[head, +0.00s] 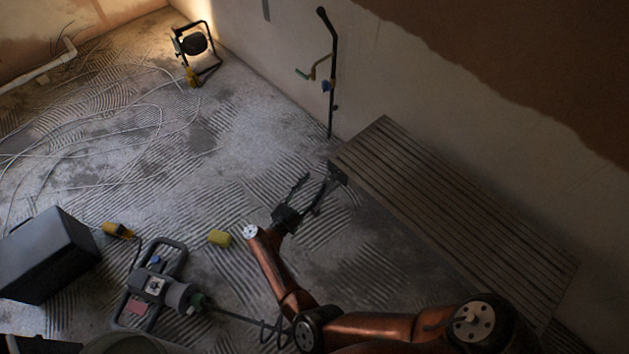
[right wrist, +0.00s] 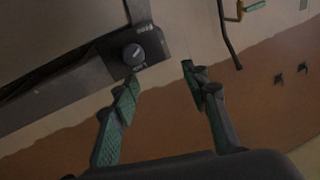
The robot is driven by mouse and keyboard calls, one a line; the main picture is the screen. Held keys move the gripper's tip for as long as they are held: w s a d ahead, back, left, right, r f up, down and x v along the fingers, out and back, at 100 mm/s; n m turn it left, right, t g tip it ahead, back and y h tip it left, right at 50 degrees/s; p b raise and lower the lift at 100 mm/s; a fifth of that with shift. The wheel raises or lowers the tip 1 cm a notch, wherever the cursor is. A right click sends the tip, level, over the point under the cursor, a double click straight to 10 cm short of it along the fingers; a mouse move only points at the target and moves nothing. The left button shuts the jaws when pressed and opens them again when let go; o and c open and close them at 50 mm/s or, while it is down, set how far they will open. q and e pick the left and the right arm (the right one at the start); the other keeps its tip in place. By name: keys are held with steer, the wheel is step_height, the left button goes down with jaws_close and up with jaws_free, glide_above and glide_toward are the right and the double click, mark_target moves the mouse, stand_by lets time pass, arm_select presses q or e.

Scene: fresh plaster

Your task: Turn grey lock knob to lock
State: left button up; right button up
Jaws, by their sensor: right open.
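The grey lock knob (right wrist: 133,53) is a small round knob on a dark plate (right wrist: 149,46) at the end of the slatted platform in the right wrist view. The knob is too small and dark to make out there. My left gripper is not in view.
The slatted platform (head: 450,215) runs along the wall. A dark pole with a crank handle (head: 328,85) stands behind it. Cables lie at left.

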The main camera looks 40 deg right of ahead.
mark_target(331, 179)
steer(key=d+g+b, duration=0.1)
steer(key=s+d+f+m+g+b, duration=0.1)
steer(key=d+g, duration=0.1)
steer(key=d+f+m+g+b, duration=0.1)
steer(key=d, duration=0.1)
steer(key=shift+s, duration=0.2)
steer(key=shift+d+r+b, duration=0.15)
steer(key=shift+d+b, duration=0.15)
steer(key=shift+d, duration=0.1)
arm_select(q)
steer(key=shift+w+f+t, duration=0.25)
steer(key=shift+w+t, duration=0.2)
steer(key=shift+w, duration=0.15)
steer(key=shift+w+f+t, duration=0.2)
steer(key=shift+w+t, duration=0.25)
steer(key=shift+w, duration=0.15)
arm_select(e)
jaws_close()
